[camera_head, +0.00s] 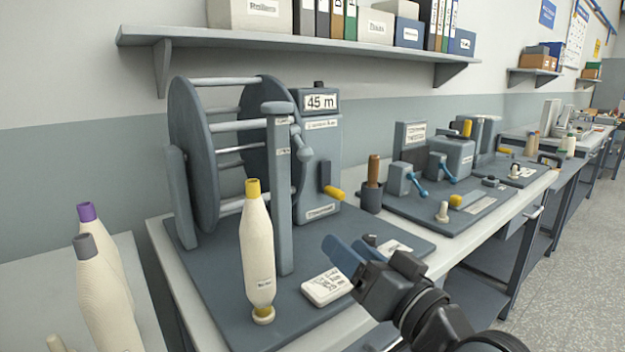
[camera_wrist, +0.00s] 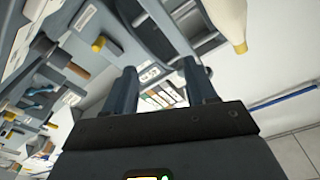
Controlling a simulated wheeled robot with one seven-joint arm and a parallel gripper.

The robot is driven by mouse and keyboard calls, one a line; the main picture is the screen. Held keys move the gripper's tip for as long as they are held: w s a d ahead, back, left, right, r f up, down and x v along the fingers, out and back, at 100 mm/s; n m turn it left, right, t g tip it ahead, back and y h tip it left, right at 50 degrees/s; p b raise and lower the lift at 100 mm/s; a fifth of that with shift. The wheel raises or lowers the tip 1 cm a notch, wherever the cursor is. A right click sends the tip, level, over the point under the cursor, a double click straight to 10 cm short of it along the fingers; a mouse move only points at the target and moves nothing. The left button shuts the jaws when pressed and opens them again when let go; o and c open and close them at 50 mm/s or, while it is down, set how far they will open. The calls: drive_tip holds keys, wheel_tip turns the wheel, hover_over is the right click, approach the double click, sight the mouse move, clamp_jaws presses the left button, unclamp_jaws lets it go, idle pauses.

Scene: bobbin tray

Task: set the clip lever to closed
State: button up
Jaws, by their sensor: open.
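No part is legibly labelled as the clip lever, so I cannot tell which lever it is or how it is set. Candidates on the bench are a yellow-tipped lever (camera_head: 333,192) on the grey counter machine (camera_head: 322,150), and two blue levers, one nearer (camera_head: 421,189) and one farther (camera_head: 449,175), on small grey blocks of the right-hand station. My gripper (camera_head: 352,254) is open and empty, above the front of the winder's base plate, apart from these levers. In the wrist view my gripper's two fingers (camera_wrist: 160,88) stand spread, and a yellow knob (camera_wrist: 98,44) shows to their left.
A cream yarn cone (camera_head: 257,245) stands left of my gripper, in front of the large reel (camera_head: 195,150) and a post (camera_head: 280,190). A white labelled block (camera_head: 326,287) lies below my gripper. A brown-handled tool (camera_head: 374,170) stands in a dark cup.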

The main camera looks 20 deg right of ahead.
sight(311, 155)
drive_tip(key=w+d+r+n+g+y, duration=0.2)
drive_tip(key=w+r+n+g+y, duration=0.3)
drive_tip(key=r, duration=0.6)
drive_tip(key=shift+w+a+n+t+h+p, duration=0.15)
drive_tip(key=shift+w+a+n+t, duration=0.15)
drive_tip(key=shift+w+a, duration=0.7)
drive_tip(key=shift+w+a+n+t+h+p, duration=0.15)
drive_tip(key=shift+w+a+t, duration=0.25)
drive_tip(key=shift+w, duration=1.1)
drive_tip(key=shift+w+a+n+t+h+p, duration=0.1)
drive_tip(key=shift+w+a+n+t+h, duration=0.15)
drive_tip(key=shift+w+a, duration=0.75)
drive_tip(key=shift+w+d, duration=0.25)
drive_tip(key=shift+d, duration=0.05)
drive_tip(key=shift+c, duration=0.5)
drive_tip(key=c, duration=0.9)
drive_tip(key=shift+c, duration=0.2)
drive_tip(key=shift+r, duration=0.15)
